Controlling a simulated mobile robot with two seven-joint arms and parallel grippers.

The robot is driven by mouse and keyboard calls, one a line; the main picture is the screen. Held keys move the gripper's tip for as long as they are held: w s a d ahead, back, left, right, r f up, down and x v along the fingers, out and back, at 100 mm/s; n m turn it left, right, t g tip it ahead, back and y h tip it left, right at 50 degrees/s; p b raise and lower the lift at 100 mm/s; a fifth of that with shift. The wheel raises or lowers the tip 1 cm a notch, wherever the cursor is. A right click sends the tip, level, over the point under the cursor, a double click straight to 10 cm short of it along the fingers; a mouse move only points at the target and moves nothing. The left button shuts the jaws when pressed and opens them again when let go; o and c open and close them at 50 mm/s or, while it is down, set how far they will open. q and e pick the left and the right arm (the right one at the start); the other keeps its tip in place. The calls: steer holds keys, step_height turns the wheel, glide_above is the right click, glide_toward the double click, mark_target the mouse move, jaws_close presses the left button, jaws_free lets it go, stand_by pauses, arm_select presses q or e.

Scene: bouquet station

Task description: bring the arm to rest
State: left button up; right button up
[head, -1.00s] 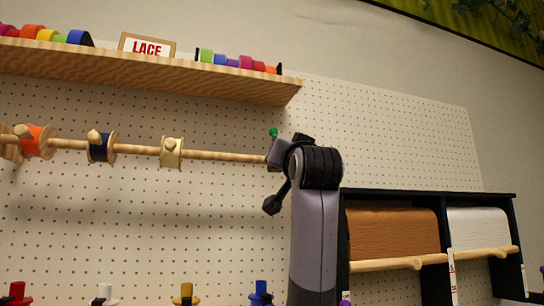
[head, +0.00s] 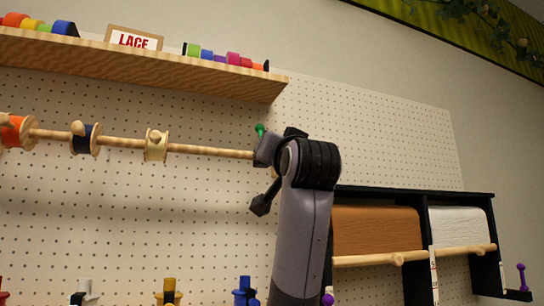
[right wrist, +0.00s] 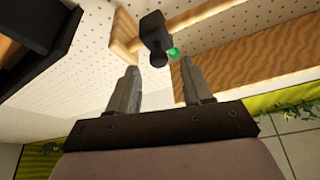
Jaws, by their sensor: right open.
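My right arm rises from the bottom of the head view, and its gripper (head: 262,178) is at the right end of a wooden rod (head: 205,150). In the right wrist view the gripper (right wrist: 159,66) has its two grey fingers spread, with nothing held between them. A black end piece (right wrist: 153,30) with a green knob (right wrist: 174,54) shows just past the fingertips; I cannot tell how close it is. The green knob (head: 259,130) also shows in the head view, above the gripper. My left gripper is not in view.
Spools with orange, navy and cream ribbon (head: 156,145) hang on the rod. A wooden shelf (head: 140,68) with a LACE sign (head: 133,40) is above. A black rack (head: 425,240) with brown and white paper rolls stands right. Colored pegs line the bottom. Bare pegboard (head: 370,130) is upper right.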

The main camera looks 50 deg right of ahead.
steer(key=shift+v, duration=1.3)
